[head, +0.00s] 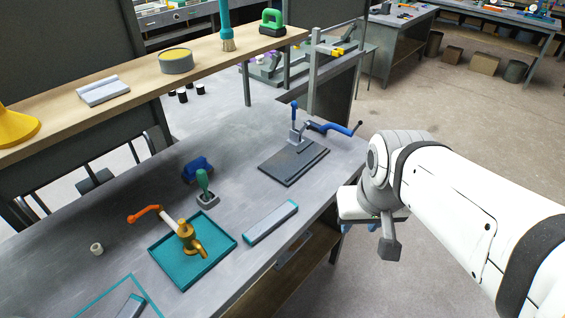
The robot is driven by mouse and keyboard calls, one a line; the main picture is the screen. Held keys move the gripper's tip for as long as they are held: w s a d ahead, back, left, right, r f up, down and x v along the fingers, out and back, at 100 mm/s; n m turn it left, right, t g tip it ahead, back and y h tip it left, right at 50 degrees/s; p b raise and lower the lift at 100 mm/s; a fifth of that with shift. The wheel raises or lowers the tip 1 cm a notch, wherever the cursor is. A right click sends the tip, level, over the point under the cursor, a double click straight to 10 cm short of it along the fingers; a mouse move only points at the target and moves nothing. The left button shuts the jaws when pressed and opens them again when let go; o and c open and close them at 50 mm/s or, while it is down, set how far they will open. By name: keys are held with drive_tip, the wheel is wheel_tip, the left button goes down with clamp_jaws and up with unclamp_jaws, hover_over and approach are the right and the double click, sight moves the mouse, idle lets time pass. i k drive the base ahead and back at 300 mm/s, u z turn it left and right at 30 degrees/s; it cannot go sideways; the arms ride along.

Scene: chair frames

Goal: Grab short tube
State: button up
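A short, pale cream tube (97,249) stands upright on the grey workbench (120,215) at the left in the head view. Its open top shows a dark hole. Nothing touches it. My gripper (358,228) hangs at the end of my white arm, just off the right edge of the bench, far from the tube. Only small blue parts of its fingers show beneath my wrist, so its opening is hidden.
A teal tray (218,262) with a brass tap stands right of the tube. A green-handled tool (203,188), blue object (197,169), grey-teal bar (270,222) and dark plate with a blue-handled clamp (293,162) lie beyond. A wooden shelf (135,82) overhangs the back.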

sight(255, 231)
drive_tip(key=z, duration=0.25)
drive_tip(key=k, duration=0.85)
drive_tip(key=u, duration=0.55)
drive_tip(key=i, duration=1)
drive_tip(key=u, duration=0.05)
